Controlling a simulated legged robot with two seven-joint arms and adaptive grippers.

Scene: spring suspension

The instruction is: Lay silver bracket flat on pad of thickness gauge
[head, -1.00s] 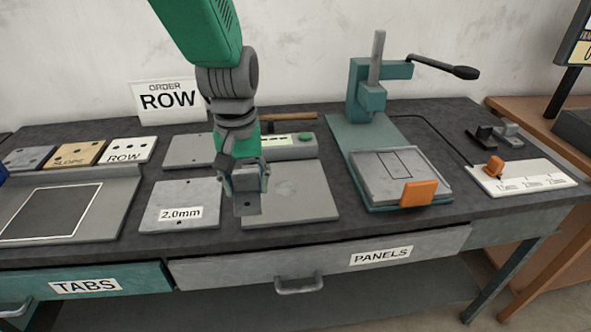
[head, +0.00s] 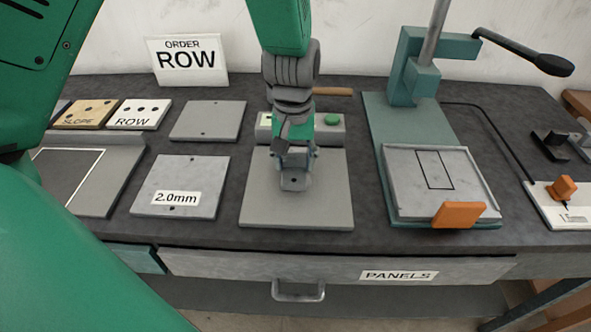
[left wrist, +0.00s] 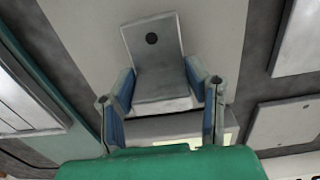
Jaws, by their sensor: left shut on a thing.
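The silver bracket (head: 294,182) is a small bent plate with a dark hole. My left gripper (head: 294,156) is shut on it, and in the left wrist view (left wrist: 160,88) the bracket (left wrist: 153,62) sits between the blue-lined fingers, with its holed leg pointing away from the gripper. The thickness gauge (head: 330,129) has a small display and a green button, with a wide grey pad (head: 325,205) in front. The bracket is over the middle of the pad; I cannot tell whether it touches. My right gripper is not in view.
A plate marked 2.0mm (head: 165,205) lies left of the pad. A teal lever press (head: 412,120) with a grey tray (head: 470,190) and orange block (head: 459,214) stands to the right. An ORDER ROW sign (head: 187,60) stands behind. The bare pad around the bracket is free.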

